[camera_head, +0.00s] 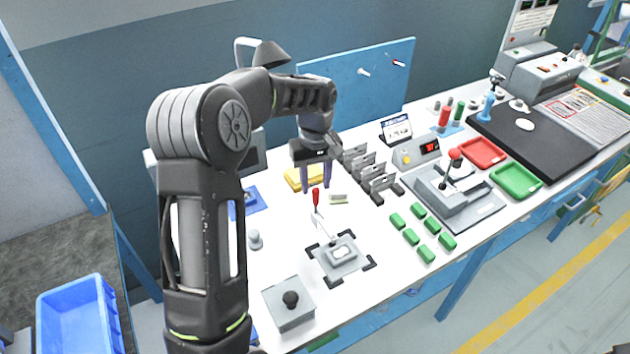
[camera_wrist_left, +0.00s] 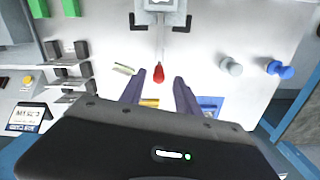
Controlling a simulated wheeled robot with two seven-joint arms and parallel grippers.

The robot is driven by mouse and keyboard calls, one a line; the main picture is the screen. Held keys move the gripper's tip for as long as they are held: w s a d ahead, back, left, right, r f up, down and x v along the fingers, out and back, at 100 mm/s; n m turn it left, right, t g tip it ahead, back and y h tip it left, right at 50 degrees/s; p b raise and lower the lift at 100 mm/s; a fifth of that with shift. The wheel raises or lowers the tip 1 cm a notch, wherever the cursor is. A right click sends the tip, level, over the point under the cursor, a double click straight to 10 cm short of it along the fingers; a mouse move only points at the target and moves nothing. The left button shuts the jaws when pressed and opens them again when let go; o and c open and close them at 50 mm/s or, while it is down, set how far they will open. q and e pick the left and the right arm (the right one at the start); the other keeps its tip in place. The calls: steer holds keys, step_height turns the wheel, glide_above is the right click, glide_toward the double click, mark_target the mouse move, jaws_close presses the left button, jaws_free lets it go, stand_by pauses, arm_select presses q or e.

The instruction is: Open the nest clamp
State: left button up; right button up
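The nest clamp has a red handle (camera_head: 316,199) that stands up, slightly tilted, at the back of the nest plate (camera_head: 325,268). A pale part (camera_head: 342,252) sits in the nest. In the left wrist view the handle's red tip (camera_wrist_left: 158,73) shows between and just beyond my fingertips, with the nest (camera_wrist_left: 160,19) at the top edge. My left gripper (camera_head: 316,188) is open, its dark purple fingers pointing down above and around the handle's tip. It also shows in the left wrist view (camera_wrist_left: 160,77); contact with the handle cannot be told. My right gripper is out of view.
A grey box with a black knob (camera_head: 290,300) stands in front of the nest. Green blocks (camera_head: 410,236) lie to its right, beside a red-knobbed press (camera_head: 457,185). Grey slotted holders (camera_head: 378,180) and a yellow item (camera_head: 300,178) stand behind.

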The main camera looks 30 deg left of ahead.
mark_target(316, 201)
arm_select(q)
steer(key=shift+w+a+r, duration=0.1)
steer(key=shift+w, duration=0.15)
steer(key=shift+s, duration=0.1)
step_height(316, 201, down, 8)
steer(key=b, duration=0.5)
steer(key=shift+r, duration=0.1)
jaws_close()
stand_by(0.4)
stand_by(1.0)
